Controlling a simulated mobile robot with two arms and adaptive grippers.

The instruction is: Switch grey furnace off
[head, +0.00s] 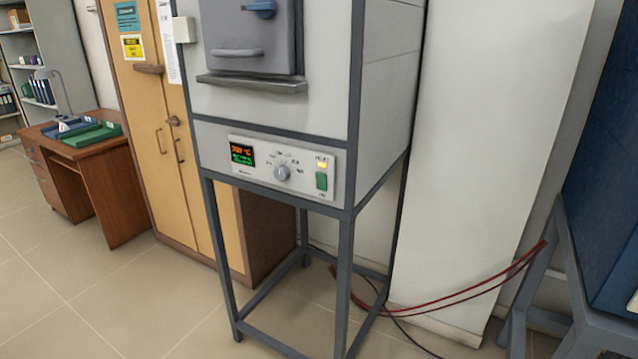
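The grey furnace (275,115) stands on a dark metal frame in the middle of the head view. Its door (240,30) is shut, with a blue latch (260,8) at the top and a grey handle. The control panel (262,180) is on the lower front. It has a lit display (242,154) with orange and green digits, a round knob (282,173), a glowing amber lamp (322,163) and a green switch (321,181) below the lamp. The exact switch position is too small to tell. Neither of my grippers shows.
A wooden cabinet (155,140) stands close behind on the left. A desk (105,170) with green trays is farther left. A blue unit on a grey frame (560,250) is at the right, with red cables (450,298) low behind. The tiled floor (60,290) in front is clear.

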